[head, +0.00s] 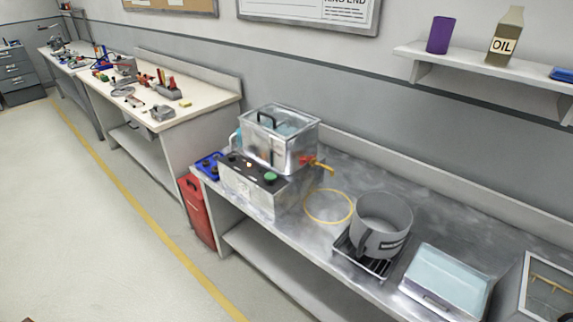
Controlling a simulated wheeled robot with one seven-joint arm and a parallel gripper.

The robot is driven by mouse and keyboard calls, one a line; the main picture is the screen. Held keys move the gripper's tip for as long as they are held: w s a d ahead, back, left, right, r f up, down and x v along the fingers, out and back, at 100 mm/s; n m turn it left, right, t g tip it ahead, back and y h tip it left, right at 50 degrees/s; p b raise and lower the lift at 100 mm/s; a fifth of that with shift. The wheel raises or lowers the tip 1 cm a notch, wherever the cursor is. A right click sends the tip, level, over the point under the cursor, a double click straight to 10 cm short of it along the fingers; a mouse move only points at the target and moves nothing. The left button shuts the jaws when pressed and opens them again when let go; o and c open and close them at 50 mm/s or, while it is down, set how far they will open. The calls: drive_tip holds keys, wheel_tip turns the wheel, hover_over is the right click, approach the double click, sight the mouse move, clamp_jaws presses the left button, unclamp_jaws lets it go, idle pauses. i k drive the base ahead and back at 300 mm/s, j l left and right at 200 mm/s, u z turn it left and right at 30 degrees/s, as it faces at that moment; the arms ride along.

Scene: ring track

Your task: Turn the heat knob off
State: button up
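The box has a dark sloped top panel. A round green knob or button (271,177) sits toward its right end, and a small pale spot (248,164) is near its middle. A small dark knob-like shape (232,157) is farther left. I cannot tell which one is the heat knob, nor how it is set. My gripper is not in view.
A red-handled tap (308,160) juts from the tank's right side. A yellow ring (328,206), a grey pot (382,222) on a black rack and a pale-blue tray (446,280) lie to the right. The floor at left is clear.

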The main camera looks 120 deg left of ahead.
sight(232, 156)
drive_tip(key=u, duration=3.8)
drive_tip(key=i+j, duration=0.3)
drive_tip(key=i, duration=0.15)
drive_tip(key=i+j, duration=0.25)
drive_tip(key=i, duration=0.2)
drive_tip(key=z, duration=0.05)
